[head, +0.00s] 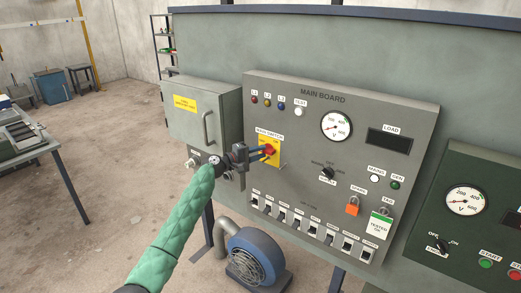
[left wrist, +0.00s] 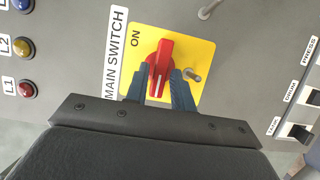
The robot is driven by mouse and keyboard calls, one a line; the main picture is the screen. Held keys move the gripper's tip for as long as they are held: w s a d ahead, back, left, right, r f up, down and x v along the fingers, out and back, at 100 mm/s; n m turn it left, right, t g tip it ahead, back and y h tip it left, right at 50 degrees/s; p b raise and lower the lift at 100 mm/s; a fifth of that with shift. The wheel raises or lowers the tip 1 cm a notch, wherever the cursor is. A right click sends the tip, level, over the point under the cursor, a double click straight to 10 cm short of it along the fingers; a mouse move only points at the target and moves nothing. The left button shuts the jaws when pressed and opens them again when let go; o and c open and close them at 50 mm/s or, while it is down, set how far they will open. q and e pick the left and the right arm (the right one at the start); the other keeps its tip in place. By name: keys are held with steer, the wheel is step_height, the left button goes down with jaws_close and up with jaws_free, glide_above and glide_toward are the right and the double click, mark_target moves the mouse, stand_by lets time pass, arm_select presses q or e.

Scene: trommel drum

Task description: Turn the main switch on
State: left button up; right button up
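The main switch is a red handle (left wrist: 163,55) on a yellow plate (left wrist: 201,54), marked ON at one corner in the left wrist view. In the head view its yellow plate (head: 275,159) is at the left of the grey main board, with the red handle (head: 269,149) partly behind my fingers. My left gripper (left wrist: 162,80) has its two blue fingers on either side of the handle's near end, close against it, and looks shut on it. The handle's long axis runs across the board, pointing away from the gripper in the wrist view. My left gripper (head: 262,153) reaches in from the left. My right gripper is out of view.
A grey cabinet (head: 199,111) with a handle stands left of the board. Small breaker switches (head: 300,222) line the board's lower edge. A blue blower (head: 252,259) stands below. A green panel (head: 468,169) is at the right. Open floor (head: 104,137) lies to the left.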

arm_select(q)
steer(key=shift+w+d, duration=0.3)
steer(key=shift+d, duration=0.05)
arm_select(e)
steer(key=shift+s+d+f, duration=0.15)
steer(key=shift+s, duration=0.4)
arm_select(q)
jaws_close()
steer(key=shift+f, duration=0.1)
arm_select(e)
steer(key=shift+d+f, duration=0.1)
